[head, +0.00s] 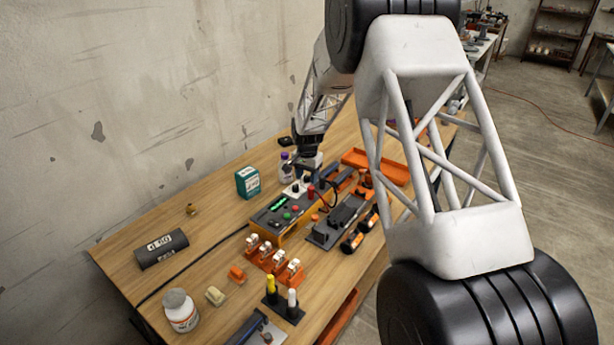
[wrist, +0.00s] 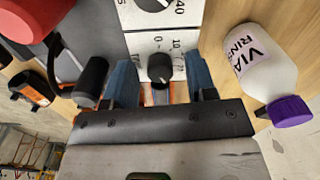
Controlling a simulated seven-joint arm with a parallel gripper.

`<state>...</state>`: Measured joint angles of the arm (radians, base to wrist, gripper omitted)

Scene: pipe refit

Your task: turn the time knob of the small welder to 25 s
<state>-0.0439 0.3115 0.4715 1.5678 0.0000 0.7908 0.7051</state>
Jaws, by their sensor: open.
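The time knob (wrist: 160,68) is a black round knob on a white dial plate (wrist: 139,45) in the wrist view. Printed marks, including 0 and 10, show beside it. I cannot read its exact setting. My gripper (wrist: 160,78) is open, with one blue finger on each side of the knob; I cannot tell whether either finger touches it. A second dial (wrist: 154,4) with a 40 mark is cut off at the top edge. In the head view, my gripper (head: 303,166) is over the white dial panel (head: 297,188) and partly hides it.
A white bottle (wrist: 262,62) with a purple cap stands close to my right finger in the wrist view. A black cylinder (wrist: 91,80) and a red part (wrist: 28,18) are at the left. A green box (head: 247,182) and an orange tray (head: 375,164) flank the panel.

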